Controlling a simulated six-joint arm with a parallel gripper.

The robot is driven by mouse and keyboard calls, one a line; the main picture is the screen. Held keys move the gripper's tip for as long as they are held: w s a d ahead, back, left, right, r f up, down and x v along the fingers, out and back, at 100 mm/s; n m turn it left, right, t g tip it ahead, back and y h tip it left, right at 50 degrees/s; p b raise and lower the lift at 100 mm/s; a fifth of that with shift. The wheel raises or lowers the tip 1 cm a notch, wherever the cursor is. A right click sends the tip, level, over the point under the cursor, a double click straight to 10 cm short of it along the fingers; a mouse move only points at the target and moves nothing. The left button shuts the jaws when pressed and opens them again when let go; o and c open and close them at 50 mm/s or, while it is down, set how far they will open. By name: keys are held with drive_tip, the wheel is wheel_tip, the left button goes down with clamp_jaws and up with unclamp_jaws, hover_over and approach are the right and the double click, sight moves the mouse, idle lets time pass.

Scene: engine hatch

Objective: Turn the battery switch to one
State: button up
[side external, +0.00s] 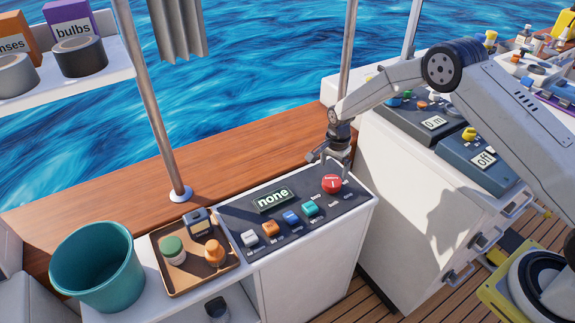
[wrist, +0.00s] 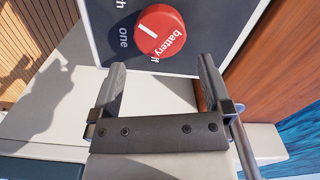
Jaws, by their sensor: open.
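The battery switch is a round red knob (side external: 332,183) at the right end of a dark panel (side external: 232,222) on a white cabinet. In the wrist view the red knob (wrist: 161,32) carries a white pointer line and the word "battery". The word "one" is printed on the panel beside it, toward the lower left in that view. My gripper (side external: 333,162) is above and just behind the knob. In the wrist view its two fingers (wrist: 162,75) are apart, with nothing between them, and the knob lies beyond their tips.
The panel has a display (side external: 272,199) reading "none" and several coloured rocker switches (side external: 291,217). A tray (side external: 172,280) with small items and a teal bucket (side external: 98,268) stand left. A metal post (side external: 150,100) rises behind.

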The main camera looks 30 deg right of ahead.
sight(332, 181)
drive_tip(key=shift+f, duration=2.85)
drive_tip(key=c, duration=1)
drive_tip(key=shift+n, duration=0.4)
drive_tip(key=n, duration=1.1)
